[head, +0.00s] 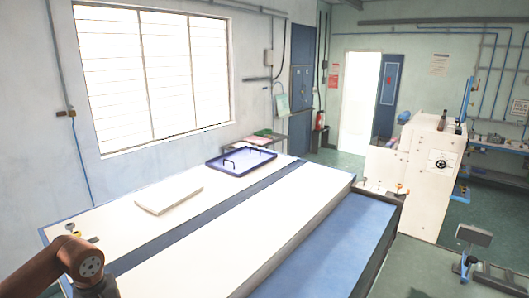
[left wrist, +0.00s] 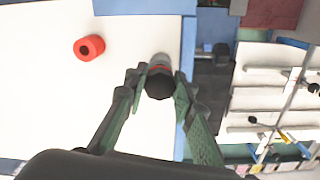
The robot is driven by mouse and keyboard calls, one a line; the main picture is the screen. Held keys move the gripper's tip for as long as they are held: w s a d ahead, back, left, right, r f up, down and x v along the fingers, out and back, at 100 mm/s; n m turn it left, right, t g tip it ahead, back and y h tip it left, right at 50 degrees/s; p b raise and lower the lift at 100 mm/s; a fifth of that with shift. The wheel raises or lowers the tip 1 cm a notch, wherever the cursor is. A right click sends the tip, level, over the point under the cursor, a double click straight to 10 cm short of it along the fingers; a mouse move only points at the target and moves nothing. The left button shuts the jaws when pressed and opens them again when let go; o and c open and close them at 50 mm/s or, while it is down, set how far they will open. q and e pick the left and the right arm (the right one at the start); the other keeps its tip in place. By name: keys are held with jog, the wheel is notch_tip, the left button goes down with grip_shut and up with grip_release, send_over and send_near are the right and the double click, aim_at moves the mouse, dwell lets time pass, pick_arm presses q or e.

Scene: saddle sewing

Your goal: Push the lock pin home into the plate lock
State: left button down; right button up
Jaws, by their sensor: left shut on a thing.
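My left gripper (left wrist: 160,88) shows in the left wrist view, its two green-padded fingers shut on a dark, round-headed piece with a red band, which looks like the lock pin (left wrist: 160,84). A grey cylindrical part (left wrist: 161,60) shows just beyond it; I cannot tell whether the two touch or how deep the pin sits. I cannot make out the plate lock for sure. My right gripper is not in view.
The long white table (head: 262,225) has a blue stripe and blue edge. A white slab (head: 168,196) and a blue tray (head: 241,163) with black handles lie on it. A white machine cabinet (head: 424,165) stands beyond its right end. The table's middle is clear.

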pick_arm(q)
jog(key=shift+r, duration=0.25)
jog(key=shift+r+p, duration=0.4)
jog(key=shift+r, duration=0.35)
jog(key=shift+r+p, duration=0.9)
jog(key=shift+r, duration=0.15)
jog(key=shift+r, duration=0.15)
jog(key=shift+r+p, duration=1.6)
jog(key=shift+r, duration=0.4)
jog(key=shift+d, duration=0.1)
